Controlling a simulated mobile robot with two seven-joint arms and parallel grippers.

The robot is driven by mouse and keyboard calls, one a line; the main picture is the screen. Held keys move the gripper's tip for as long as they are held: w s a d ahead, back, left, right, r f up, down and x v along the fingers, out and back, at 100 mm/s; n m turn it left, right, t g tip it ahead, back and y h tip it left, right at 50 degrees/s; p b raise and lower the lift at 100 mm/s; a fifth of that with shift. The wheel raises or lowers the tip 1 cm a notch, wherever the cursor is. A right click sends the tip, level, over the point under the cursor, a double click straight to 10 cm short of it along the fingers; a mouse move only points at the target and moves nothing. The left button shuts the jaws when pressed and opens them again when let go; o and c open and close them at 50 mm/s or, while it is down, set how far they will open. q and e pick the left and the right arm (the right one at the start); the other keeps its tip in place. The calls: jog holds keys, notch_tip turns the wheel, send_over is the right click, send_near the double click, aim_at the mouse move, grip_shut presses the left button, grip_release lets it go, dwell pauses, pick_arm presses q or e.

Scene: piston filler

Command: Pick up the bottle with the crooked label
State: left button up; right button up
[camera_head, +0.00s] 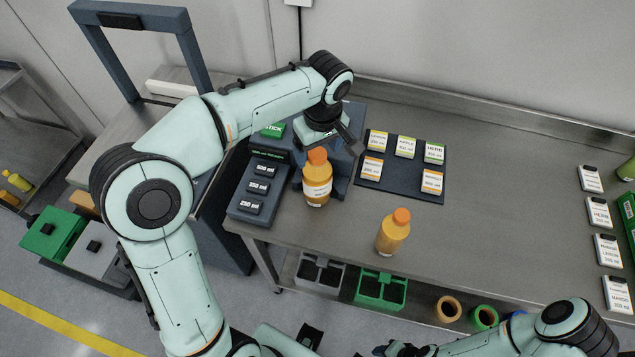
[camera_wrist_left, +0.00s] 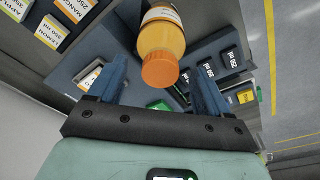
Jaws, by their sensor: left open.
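An orange bottle (camera_head: 317,190) with an orange cap and a white label stands upright in front of the dark filler machine; its label looks tilted. It also shows in the left wrist view (camera_wrist_left: 162,38), cap toward me, label partly cut off at the top. A second orange bottle (camera_head: 391,235) stands near the table's front edge; no white label shows on it. My left gripper (camera_head: 345,145) is open and empty, just behind and above the first bottle. In the wrist view the bottle appears between the open fingers (camera_wrist_left: 160,80), apart from them. My right gripper (camera_head: 400,349) is at the bottom edge, mostly cut off.
A dark mat (camera_head: 400,185) with several label cards lies right of the filler (camera_head: 262,187). More white cards (camera_head: 600,212) line the table's right side. The table (camera_head: 500,210) between is clear. Grey and green bins (camera_head: 380,290) and coloured rings sit below.

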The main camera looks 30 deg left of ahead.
pick_arm(q)
notch_tip(320, 180, down, 2)
jog(key=shift+a+f, duration=0.15)
jog(key=shift+f, duration=0.05)
grip_shut()
